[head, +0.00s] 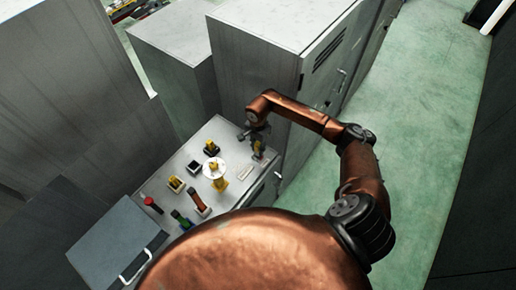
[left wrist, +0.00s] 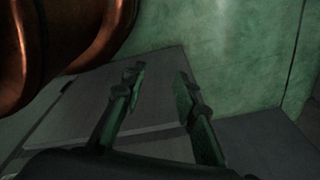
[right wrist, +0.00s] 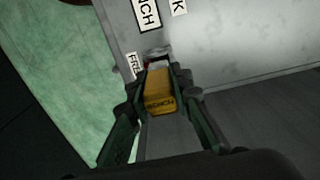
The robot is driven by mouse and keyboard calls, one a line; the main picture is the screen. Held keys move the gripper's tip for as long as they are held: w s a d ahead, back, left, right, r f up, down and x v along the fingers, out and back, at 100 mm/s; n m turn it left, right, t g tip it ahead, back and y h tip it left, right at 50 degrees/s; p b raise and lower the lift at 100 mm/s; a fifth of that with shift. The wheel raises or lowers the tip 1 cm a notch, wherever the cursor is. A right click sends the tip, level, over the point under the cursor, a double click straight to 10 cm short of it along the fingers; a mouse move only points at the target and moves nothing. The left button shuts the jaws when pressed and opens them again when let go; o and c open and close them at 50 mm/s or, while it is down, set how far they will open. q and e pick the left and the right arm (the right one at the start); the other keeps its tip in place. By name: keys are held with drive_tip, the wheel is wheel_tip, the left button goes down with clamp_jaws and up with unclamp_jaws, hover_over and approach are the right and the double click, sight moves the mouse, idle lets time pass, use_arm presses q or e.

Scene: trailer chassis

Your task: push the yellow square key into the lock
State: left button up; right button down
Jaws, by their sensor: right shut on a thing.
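In the right wrist view, my right gripper (right wrist: 157,80) is shut on a yellow square-ended key (right wrist: 160,98) with dark lettering on its side. A small metallic and red part (right wrist: 156,56) shows just past the key, beside a label; whether it is the lock, and whether the key touches it, I cannot tell. In the head view my right gripper (head: 256,140) is low over the far right corner of the bench top (head: 228,135), and the key is mostly hidden there. My left gripper (left wrist: 158,90) is open and empty, with grey surfaces and green floor behind it.
Several yellow and black pieces, including one on a white disc (head: 222,163), stand on the bench left of my right gripper. A red-topped piece (head: 149,201) is near the left edge. Tall grey cabinets (head: 257,75) rise close behind. Green floor (head: 425,110) is clear at right.

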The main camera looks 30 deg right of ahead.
drive_tip(key=shift+b, duration=0.65)
idle(1.3)
drive_tip(key=shift+f+b, duration=1.7)
drive_tip(key=c, duration=1.7)
unclamp_jaws()
drive_tip(key=shift+o, duration=0.2)
wheel_tip(320, 180, up, 12)
drive_tip(key=shift+r, duration=0.1)
